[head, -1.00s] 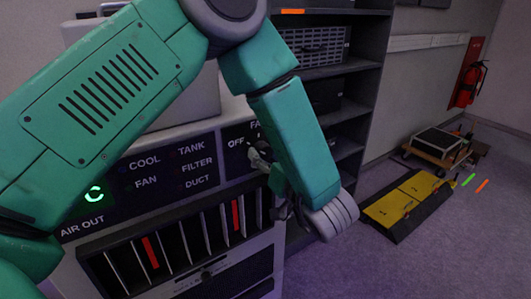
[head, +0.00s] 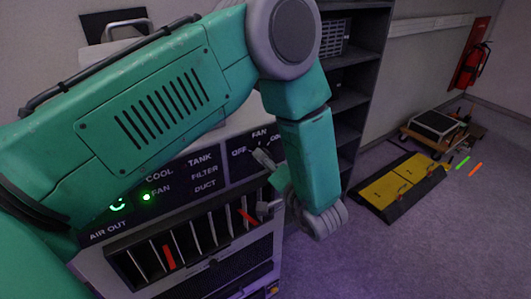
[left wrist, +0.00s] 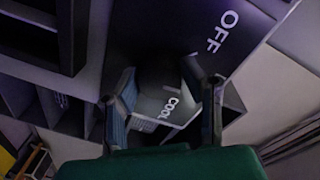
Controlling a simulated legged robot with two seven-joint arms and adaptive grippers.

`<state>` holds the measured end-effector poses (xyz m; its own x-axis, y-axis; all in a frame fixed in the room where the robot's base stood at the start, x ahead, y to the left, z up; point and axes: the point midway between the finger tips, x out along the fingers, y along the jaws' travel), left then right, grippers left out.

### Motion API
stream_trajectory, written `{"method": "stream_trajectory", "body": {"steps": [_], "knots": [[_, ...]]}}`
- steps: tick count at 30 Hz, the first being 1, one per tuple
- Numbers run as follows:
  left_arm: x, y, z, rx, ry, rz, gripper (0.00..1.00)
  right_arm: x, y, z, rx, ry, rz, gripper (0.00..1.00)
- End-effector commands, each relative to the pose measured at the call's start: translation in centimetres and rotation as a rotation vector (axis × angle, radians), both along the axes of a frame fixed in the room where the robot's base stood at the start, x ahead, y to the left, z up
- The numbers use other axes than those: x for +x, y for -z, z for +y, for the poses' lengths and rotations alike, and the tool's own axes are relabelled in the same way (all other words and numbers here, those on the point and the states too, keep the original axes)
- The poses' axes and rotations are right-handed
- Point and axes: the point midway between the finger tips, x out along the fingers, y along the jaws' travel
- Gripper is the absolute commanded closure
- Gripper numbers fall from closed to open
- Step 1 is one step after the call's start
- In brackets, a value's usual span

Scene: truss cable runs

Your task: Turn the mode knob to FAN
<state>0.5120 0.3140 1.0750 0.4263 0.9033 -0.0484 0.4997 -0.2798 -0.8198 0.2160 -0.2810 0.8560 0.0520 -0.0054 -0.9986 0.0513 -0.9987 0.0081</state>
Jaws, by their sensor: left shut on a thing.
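The mode knob (head: 262,157) is on the dark panel at the right of the machine's front, under the FAN label (head: 260,133). OFF is printed to its left; the label on its right is partly covered by my arm. My left gripper (left wrist: 163,82) is at the knob, with its two fingers either side of a dark, blurred shape in the left wrist view, shut on it. The knob's exact pointing is hard to read. A green light (head: 147,197) glows beside the word FAN on the status panel. My right gripper is not in view.
A slatted air outlet (head: 190,245) with red strips lies below the panel. Dark shelving (head: 355,100) stands to the right. A yellow and black ramp (head: 403,185) and a loaded wooden dolly (head: 435,130) are on the floor, with open carpet before them.

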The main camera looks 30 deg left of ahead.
Motion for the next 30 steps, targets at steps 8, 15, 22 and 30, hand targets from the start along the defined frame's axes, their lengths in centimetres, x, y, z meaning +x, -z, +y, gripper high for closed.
{"method": "stream_trajectory", "body": {"steps": [8,15,22,30], "knots": [[0.26,-0.12,-0.11,0.033,0.006,0.077,0.92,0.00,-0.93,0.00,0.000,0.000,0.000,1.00],[0.29,-0.04,-0.12,0.039,0.007,0.093,0.92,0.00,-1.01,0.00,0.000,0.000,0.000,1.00],[0.31,-0.03,-0.13,0.039,0.007,0.093,0.92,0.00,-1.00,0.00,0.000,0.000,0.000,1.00],[0.13,-0.05,-0.08,0.040,0.004,0.094,0.43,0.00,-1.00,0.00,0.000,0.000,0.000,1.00]]}}
